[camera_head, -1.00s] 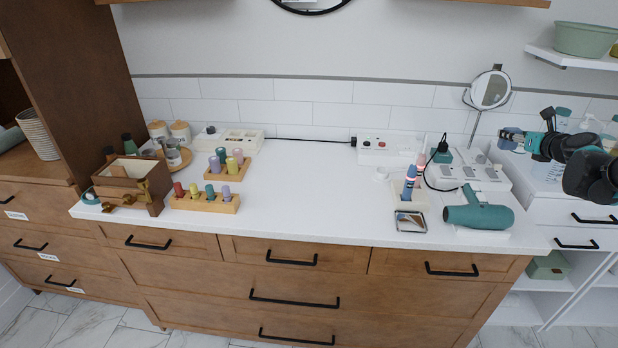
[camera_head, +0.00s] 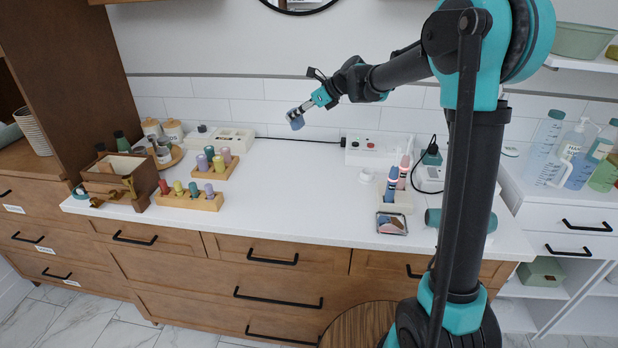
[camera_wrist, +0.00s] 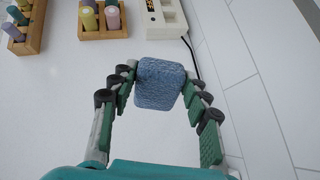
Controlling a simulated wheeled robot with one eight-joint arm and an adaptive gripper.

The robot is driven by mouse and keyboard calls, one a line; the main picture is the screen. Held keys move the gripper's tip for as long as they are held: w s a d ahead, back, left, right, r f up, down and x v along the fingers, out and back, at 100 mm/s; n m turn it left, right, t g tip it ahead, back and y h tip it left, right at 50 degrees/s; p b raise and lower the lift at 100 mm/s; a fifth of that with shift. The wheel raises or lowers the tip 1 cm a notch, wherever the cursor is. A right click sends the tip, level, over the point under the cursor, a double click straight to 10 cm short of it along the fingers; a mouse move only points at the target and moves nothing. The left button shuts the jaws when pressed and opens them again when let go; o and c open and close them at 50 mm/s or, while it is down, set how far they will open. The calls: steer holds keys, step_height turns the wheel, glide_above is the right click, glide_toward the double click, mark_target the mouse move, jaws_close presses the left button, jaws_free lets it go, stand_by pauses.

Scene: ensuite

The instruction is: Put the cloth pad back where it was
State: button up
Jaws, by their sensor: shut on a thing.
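The cloth pad (camera_wrist: 159,84) is a blue, fuzzy block with rounded corners. In the wrist view it sits between the fingertips of my gripper (camera_wrist: 160,88), which is shut on it. In the head view the cloth pad (camera_head: 295,119) hangs from my gripper (camera_head: 307,106), in the air above the back middle of the white counter. Nothing is seen touching the pad from below. The pad's face toward the counter is hidden.
Wooden peg blocks (camera_head: 190,200) and a wooden box (camera_head: 120,174) stand at the counter's left. A white switch box (camera_head: 378,151), toothbrush-like items (camera_head: 392,184) and a small tray (camera_head: 391,223) stand at right. The middle counter (camera_head: 290,190) is clear.

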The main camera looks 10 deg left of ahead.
steer(key=s+n+g+h, duration=0.1)
steer(key=n, duration=0.1)
steer(key=s+a+n+g+h, duration=0.1)
steer(key=n+g, duration=0.1)
steer(key=shift+a+f+g, duration=0.1)
steer(key=shift+a+g, duration=0.05)
steer(key=shift+g, duration=0.15)
steer(key=s+n+h, duration=0.1)
steer(key=n, duration=0.1)
steer(key=s+n+g+h, duration=0.1)
steer(key=n+h, duration=0.1)
steer(key=s+d+n+h, duration=0.1)
steer(key=n, duration=0.2)
steer(key=shift+s+d+g+h, duration=0.1)
steer(key=shift+g+h, duration=0.2)
steer(key=shift+h, duration=0.1)
step_height(320, 180, up, 3)
steer(key=n+t+h, duration=0.2)
steer(key=n+t, duration=0.3)
steer(key=n, duration=0.6)
glide_above(315, 178)
steer(key=s, duration=0.1)
steer(key=f, duration=1.9)
steer(key=shift+s+d+f, duration=0.1)
steer(key=shift+s+d, duration=0.05)
steer(key=shift+s, duration=0.05)
steer(key=o, duration=1)
steer(key=v, duration=1.2)
steer(key=shift+w+a, duration=0.1)
steer(key=shift+a, duration=0.1)
